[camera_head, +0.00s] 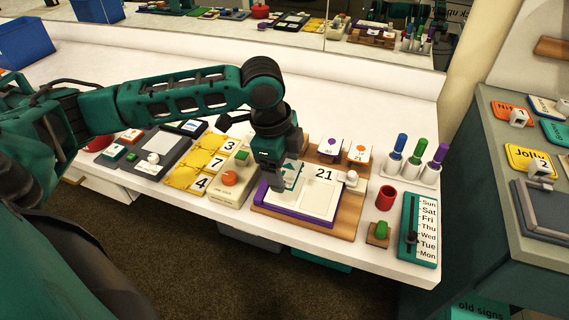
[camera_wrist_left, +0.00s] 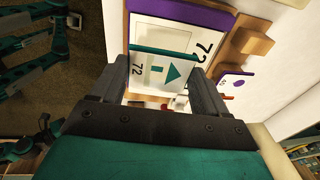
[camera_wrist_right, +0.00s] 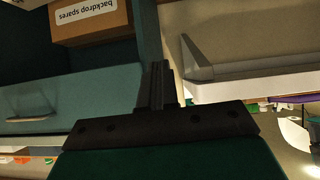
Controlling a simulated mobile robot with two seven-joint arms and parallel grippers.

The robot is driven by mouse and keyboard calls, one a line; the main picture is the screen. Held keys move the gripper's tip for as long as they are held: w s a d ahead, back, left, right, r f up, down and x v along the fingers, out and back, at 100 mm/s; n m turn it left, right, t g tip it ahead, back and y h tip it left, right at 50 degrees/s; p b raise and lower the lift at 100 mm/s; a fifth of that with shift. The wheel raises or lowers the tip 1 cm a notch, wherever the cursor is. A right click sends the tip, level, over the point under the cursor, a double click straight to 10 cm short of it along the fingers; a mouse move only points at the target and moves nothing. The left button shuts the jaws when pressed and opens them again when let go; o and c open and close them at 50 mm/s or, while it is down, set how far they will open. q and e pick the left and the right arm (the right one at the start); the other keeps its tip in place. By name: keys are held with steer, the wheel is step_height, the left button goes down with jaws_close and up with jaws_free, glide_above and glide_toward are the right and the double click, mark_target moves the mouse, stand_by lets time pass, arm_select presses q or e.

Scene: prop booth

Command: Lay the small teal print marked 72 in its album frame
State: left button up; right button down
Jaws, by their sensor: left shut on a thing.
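The small teal print marked 72 (camera_wrist_left: 160,72) is between the two fingers of my left gripper (camera_wrist_left: 160,90), which is shut on it. It has a teal edge and a teal triangle. In the head view my left gripper (camera_head: 282,182) is over the left part of the open purple-edged album (camera_head: 313,217). In the left wrist view the album (camera_wrist_left: 180,13) shows behind the print, with a page marked 72 (camera_wrist_left: 204,47) partly hidden by it. I cannot tell whether the print touches the page. My right gripper (camera_wrist_right: 158,85) is shut and empty, away from the table.
Yellow number cards (camera_head: 196,168) and a cream box with an orange knob (camera_head: 232,180) stand left. A red cup (camera_head: 386,197), a pen stand (camera_head: 412,167) and a teal weekday board (camera_head: 420,228) stand right.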

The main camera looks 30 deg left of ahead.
mark_target(283, 172)
arm_select(q)
steer(key=f+b, duration=0.3)
steer(key=b, duration=0.1)
steer(key=shift+w+f, duration=0.2)
steer(key=shift+w, duration=0.05)
steer(key=shift+f+b, duration=0.4)
steer(key=shift+b, duration=0.2)
steer(key=shift+a+f+b, duration=0.1)
steer(key=shift+f+b, duration=0.2)
steer(key=shift+b, duration=0.15)
steer(key=shift+w+r+p, duration=0.1)
steer(key=shift+r+p, duration=0.1)
steer(key=shift+p, duration=0.35)
steer(key=shift+f, duration=0.3)
steer(key=o, duration=1)
steer(key=shift+f, duration=0.1)
arm_select(e)
steer(key=f, duration=0.1)
steer(key=a+f, duration=0.1)
steer(key=f, duration=0.1)
steer(key=shift+w+a+y, duration=0.3)
steer(key=shift+w, duration=0.05)
